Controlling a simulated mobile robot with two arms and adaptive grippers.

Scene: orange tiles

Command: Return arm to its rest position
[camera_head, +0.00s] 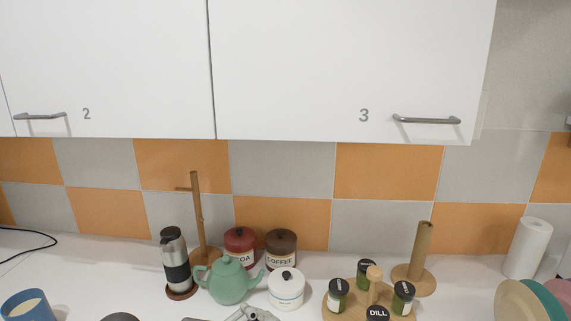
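A grey metal gripper (252,314), which looks like my left one, just shows at the bottom edge, left of the middle. It appears in front of the green teapot (228,282) and the white sugar pot (286,288). Most of it is cut off by the frame, so I cannot tell whether it is open or shut, or whether it holds anything. My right gripper is not in view.
A steel flask (174,262), wooden mug stand (197,220), red canister (240,245) and brown coffee canister (281,247) stand behind. Right are a spice rack (340,313), wooden holder (420,255), paper roll (528,248) and plates (520,302). White cabinets (290,70) hang above.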

